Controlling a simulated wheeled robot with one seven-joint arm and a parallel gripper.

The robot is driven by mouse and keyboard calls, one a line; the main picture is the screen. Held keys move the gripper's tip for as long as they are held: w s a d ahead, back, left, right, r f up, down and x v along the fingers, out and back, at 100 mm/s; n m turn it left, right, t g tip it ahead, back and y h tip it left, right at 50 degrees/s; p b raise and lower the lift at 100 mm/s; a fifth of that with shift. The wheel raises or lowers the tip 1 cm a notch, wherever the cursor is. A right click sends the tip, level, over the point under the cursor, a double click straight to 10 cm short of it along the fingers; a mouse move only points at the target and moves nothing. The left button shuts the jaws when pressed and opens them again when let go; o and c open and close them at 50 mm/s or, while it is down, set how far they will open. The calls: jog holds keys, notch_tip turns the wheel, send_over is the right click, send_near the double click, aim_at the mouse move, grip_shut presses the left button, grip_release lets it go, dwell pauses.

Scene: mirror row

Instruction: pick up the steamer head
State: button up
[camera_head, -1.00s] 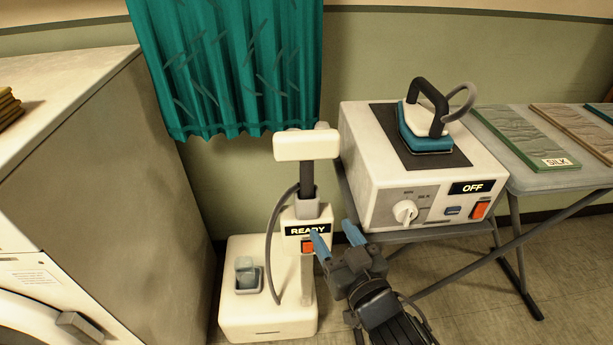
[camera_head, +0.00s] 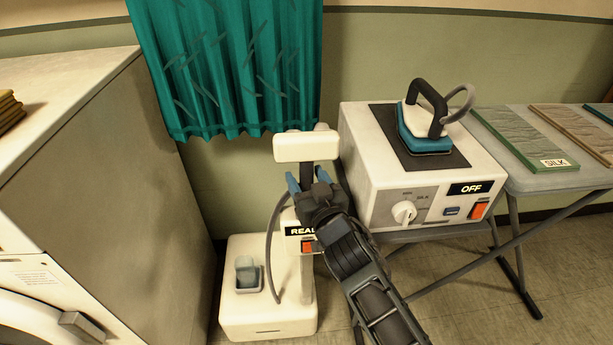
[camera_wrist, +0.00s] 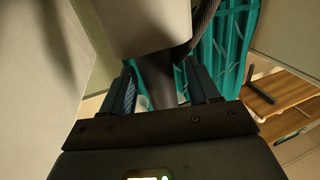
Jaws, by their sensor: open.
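The steamer head (camera_head: 306,147) is a white crossbar on a dark handle, upright on the white steamer stand (camera_head: 268,262) with its READY label. My gripper (camera_head: 308,180) is open, its blue-tipped fingers just below the crossbar on either side of the handle. In the wrist view the pale head (camera_wrist: 145,25) fills the top, and its dark handle (camera_wrist: 160,88) shows between the two fingers. I cannot tell whether either finger touches it. In the head view my gripper hides the lower handle and part of the label.
A white iron station (camera_head: 385,190) marked OFF, with a teal iron (camera_head: 424,138) on top, stands close on the right. A teal curtain (camera_head: 230,70) hangs behind. A white cabinet (camera_head: 110,190) is on the left. A grey hose (camera_head: 270,250) loops beside the stand.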

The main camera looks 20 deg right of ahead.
jog(key=shift+w, duration=0.15)
grip_shut()
dwell(0.4)
